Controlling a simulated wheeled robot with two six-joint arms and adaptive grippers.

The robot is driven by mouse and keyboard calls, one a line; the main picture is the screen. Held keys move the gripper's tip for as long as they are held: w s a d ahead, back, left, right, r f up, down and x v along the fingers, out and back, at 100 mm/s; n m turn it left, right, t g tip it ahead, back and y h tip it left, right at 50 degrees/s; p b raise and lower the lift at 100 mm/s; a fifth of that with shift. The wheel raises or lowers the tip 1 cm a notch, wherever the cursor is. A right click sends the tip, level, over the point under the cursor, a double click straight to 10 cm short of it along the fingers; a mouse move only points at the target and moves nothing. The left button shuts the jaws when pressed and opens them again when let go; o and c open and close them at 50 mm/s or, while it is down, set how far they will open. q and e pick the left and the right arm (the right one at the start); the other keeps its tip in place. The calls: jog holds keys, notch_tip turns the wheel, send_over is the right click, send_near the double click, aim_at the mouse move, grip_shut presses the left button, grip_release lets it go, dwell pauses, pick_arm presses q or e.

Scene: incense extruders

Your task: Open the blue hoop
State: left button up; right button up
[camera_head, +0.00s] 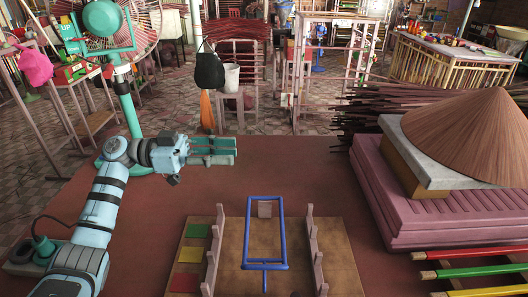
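The blue hoop (265,266) is a rectangular blue frame with a short stem at its near end. It lies over a brown board (338,262) at the front middle of the table, between two notched pinkish rails (312,248). Whether the hoop lies flat or tilted is hard to tell. My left gripper (222,151) is beyond and to the left of the hoop, clear of it, with its fingers pointing right. Its teal and grey fingers look close together, and the gap between them is unclear. My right gripper is not in view.
Green, yellow and red squares (188,255) mark the board's left side. A conical woven hat (478,137) rests on a stone slab over a pink base (440,212) at right. Coloured sticks (475,271) lie at front right. The reddish tabletop (300,170) behind the board is clear.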

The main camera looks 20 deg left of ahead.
pick_arm(q)
jog(key=x, duration=0.8)
jog(key=shift+d, duration=0.4)
jog(key=shift+w, duration=0.1)
jog(key=shift+c, duration=0.4)
grip_shut()
jog(key=shift+o, duration=0.4)
grip_release()
jog(key=shift+a, duration=0.1)
